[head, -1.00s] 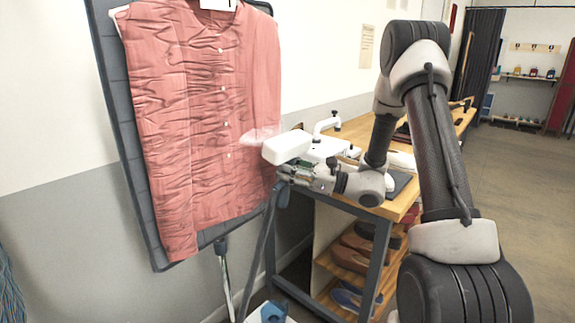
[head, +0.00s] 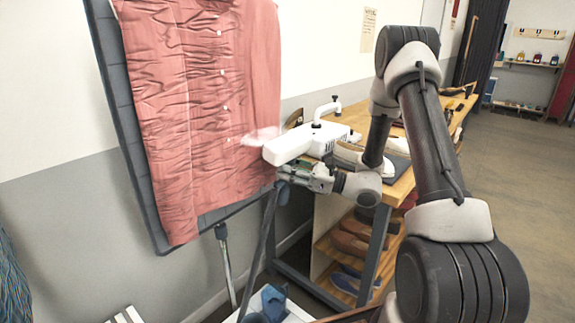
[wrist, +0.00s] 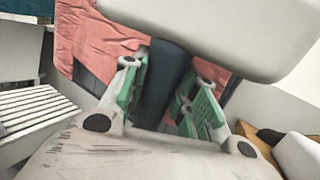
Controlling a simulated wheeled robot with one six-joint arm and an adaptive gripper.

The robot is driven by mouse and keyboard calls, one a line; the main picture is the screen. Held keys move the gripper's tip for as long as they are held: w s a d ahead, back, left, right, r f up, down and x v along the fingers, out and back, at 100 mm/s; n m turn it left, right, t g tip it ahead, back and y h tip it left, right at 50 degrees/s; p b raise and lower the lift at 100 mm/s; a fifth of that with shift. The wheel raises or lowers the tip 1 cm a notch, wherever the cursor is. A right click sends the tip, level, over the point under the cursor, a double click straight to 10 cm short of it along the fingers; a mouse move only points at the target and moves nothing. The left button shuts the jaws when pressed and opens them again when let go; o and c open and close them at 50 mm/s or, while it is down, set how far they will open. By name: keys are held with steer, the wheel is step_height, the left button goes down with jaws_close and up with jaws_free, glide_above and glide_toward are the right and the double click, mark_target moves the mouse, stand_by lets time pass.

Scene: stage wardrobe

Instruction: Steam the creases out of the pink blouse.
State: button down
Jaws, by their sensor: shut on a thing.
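The pink blouse (head: 180,120) hangs on a dark padded board (head: 118,130) in the head view. Dense creases cover its left and middle; the strip along its right edge looks smoother. My gripper (head: 287,176) is shut on the steamer's dark handle (wrist: 166,85), which shows between its green-padded fingers in the wrist view. The steamer's white head (head: 288,147) sits above the gripper, at the blouse's lower right edge. A pale puff of steam (head: 262,136) lies over the cloth there. I cannot tell whether the head touches the blouse.
A wooden-topped bench (head: 402,187) stands right of the board, with a white machine (head: 335,137) on it close behind the steamer head. Shoes (head: 350,245) lie on its lower shelves. A dark hose (head: 262,240) runs down to a blue-and-white base (head: 272,303). Open floor (head: 515,200) lies right.

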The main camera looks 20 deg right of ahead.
step_height(320, 180, down, 13)
steer(key=shift+f, duration=0.2)
stand_by(2.0)
steer(key=s+d, duration=0.3)
steer(key=s, duration=0.2)
steer(key=shift+d, duration=0.2)
stand_by(0.4)
